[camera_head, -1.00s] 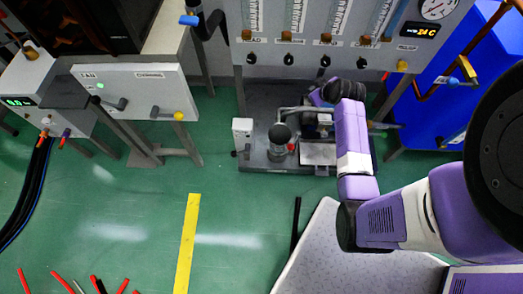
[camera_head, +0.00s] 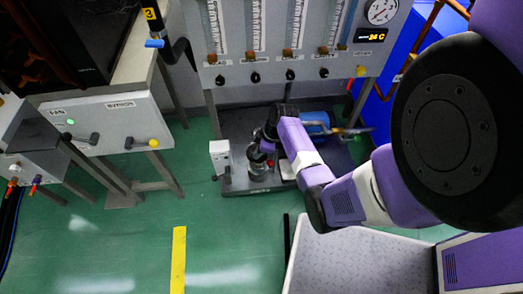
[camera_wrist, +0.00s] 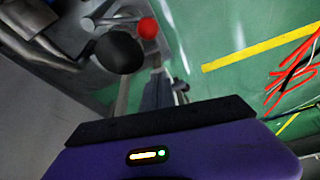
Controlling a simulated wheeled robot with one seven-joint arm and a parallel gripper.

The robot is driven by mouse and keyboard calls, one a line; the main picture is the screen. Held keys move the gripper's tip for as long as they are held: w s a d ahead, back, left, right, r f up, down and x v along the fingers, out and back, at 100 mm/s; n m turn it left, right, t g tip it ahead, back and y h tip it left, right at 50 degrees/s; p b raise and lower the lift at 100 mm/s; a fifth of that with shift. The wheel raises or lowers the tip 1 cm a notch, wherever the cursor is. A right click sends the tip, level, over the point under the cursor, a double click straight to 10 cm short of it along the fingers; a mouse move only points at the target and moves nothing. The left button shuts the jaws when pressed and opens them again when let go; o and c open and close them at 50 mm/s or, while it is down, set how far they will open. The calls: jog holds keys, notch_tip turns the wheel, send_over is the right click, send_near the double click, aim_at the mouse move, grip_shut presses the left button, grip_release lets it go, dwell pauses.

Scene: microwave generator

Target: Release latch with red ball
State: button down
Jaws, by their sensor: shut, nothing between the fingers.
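The red ball (camera_wrist: 148,28) shows at the top of the wrist view, beside a dark round cap (camera_wrist: 120,52) on the metal machinery. My gripper (camera_wrist: 157,88) points toward this area; its narrow fingers look closed and empty, a little short of the ball in the picture. I cannot tell the exact gap. In the head view my gripper (camera_head: 264,148) is over the low machine base (camera_head: 236,183) below the gauge panel, largely hidden by my own arm. The latch itself cannot be made out clearly.
The gauge panel (camera_head: 238,75) rises behind the machine. A small white box (camera_head: 220,157) stands at the base's left. Green floor with a yellow stripe (camera_head: 178,262) is open in front.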

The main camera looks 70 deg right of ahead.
aim_at(269, 162)
jog(key=b+x, duration=0.1)
jog(key=x, duration=0.2)
jog(key=shift+f, duration=0.4)
jog(key=s, duration=0.2)
jog(key=shift+s+d, duration=0.25)
jog(key=shift+d, duration=0.05)
jog(key=shift+s+d+f, duration=0.1)
jog(key=shift+s, duration=0.55)
jog(key=shift+s, duration=0.15)
jog(key=shift+s+n+y, duration=0.4)
jog(key=shift+s+n, duration=0.4)
jog(key=shift+n, duration=0.2)
jog(key=shift+s+d+n+g+y, duration=0.1)
jog(key=shift+s+n+g+y, duration=0.15)
jog(key=shift+s+n, duration=0.8)
jog(key=shift+s+d+n+g+y, duration=0.2)
jog(key=shift+s+n, duration=0.55)
jog(key=shift+s, duration=0.5)
